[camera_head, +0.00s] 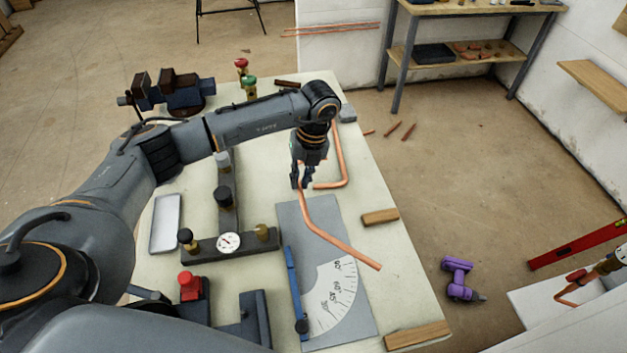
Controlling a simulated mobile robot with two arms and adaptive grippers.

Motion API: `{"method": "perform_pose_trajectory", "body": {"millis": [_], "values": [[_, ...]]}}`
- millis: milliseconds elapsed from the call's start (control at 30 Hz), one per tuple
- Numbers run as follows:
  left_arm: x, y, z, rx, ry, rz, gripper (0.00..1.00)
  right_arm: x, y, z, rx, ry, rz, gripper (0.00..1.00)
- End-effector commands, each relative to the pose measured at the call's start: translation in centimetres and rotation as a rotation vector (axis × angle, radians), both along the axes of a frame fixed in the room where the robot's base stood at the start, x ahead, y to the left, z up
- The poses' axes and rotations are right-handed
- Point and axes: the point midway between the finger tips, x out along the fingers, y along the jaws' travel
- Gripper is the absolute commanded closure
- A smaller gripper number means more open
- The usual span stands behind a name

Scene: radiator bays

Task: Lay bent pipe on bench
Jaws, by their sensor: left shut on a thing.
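My left gripper (301,184) points down over the far right part of the pale bench (370,240). It is shut on the upper end of a bent copper pipe (340,246), which runs down and right over the grey angle plate (338,215). I cannot tell whether this pipe touches the plate. A second bent copper pipe (345,165) lies behind the gripper near the bench's right edge. My right gripper is not in view.
A gauge manifold (229,242), a blue vise (185,95) and a wood block (380,217) are on the bench. A purple drill (459,280) and a red level (580,246) are to the right. A shelf unit (450,50) stands behind.

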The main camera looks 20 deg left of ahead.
Motion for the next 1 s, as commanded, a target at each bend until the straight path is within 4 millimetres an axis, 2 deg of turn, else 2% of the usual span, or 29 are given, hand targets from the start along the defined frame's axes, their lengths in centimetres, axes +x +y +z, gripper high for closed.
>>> {"method": "perform_pose_trajectory", "body": {"millis": [300,600,1000], "values": [[0.0,0.0,-1.6,0.001,0.000,0.001,1.00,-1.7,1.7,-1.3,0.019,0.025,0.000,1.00],[0.0,0.0,-3.0,0.001,0.001,0.000,1.00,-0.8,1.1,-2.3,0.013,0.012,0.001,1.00],[-0.1,0.0,-3.4,0.000,0.000,-0.001,1.00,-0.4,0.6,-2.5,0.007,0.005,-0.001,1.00]]}}
